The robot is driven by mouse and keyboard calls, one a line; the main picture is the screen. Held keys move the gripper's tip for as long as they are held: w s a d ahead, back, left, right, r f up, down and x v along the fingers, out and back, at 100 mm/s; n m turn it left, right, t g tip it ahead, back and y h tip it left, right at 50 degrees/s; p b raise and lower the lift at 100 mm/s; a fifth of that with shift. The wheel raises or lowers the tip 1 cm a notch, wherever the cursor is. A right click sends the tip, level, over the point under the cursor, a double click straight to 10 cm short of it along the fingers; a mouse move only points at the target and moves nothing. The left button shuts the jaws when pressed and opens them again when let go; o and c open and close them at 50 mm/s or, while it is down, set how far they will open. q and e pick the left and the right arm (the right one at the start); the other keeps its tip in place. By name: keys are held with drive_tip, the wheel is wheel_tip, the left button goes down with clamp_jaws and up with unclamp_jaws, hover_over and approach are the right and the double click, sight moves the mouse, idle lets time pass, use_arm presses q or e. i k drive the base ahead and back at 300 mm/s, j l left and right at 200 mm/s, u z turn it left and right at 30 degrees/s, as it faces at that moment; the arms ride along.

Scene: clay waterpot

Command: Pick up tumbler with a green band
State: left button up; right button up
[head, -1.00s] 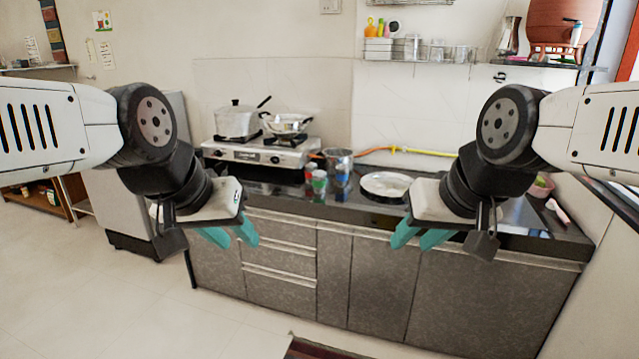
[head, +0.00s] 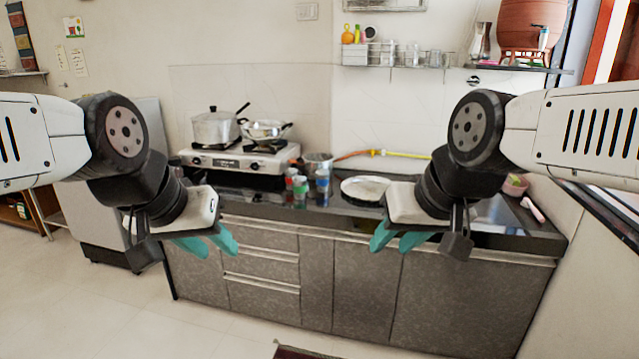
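The tumbler with a green band (head: 300,190) stands upright on the dark counter (head: 252,191), near its front edge. A tumbler with a red band (head: 291,175) stands close behind it to the left, and one with a blue band (head: 322,182) to its right. My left gripper (head: 207,243) hangs in front of the cabinets, left of the tumblers. My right gripper (head: 397,240) hangs in front of the cabinets to their right. Both have teal fingers spread apart with nothing between them, and neither touches a tumbler.
A steel pot (head: 318,160) stands behind the tumblers. A plate (head: 365,188) lies to their right. A gas stove (head: 240,163) with a lidded pot (head: 212,130) and a pan (head: 264,132) is at the left. A yellow-orange hose (head: 395,153) runs along the back. Open floor lies before the cabinets (head: 366,285).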

sight(300, 184)
drive_tip(key=z, duration=1.3)
drive_tip(key=u, duration=1.35)
drive_tip(key=i+j, duration=0.25)
drive_tip(key=j, duration=0.15)
drive_tip(key=i+j, duration=0.5)
drive_tip(key=j, duration=0.25)
drive_tip(key=i+j+z, duration=0.1)
drive_tip(key=i+j, duration=0.4)
drive_tip(key=j, duration=0.25)
drive_tip(key=i+j, duration=0.25)
drive_tip(key=j, duration=0.15)
drive_tip(key=i+j, duration=0.2)
drive_tip(key=j, duration=0.2)
drive_tip(key=i+l+z, duration=0.1)
drive_tip(key=i+l, duration=0.1)
drive_tip(key=i, duration=0.1)
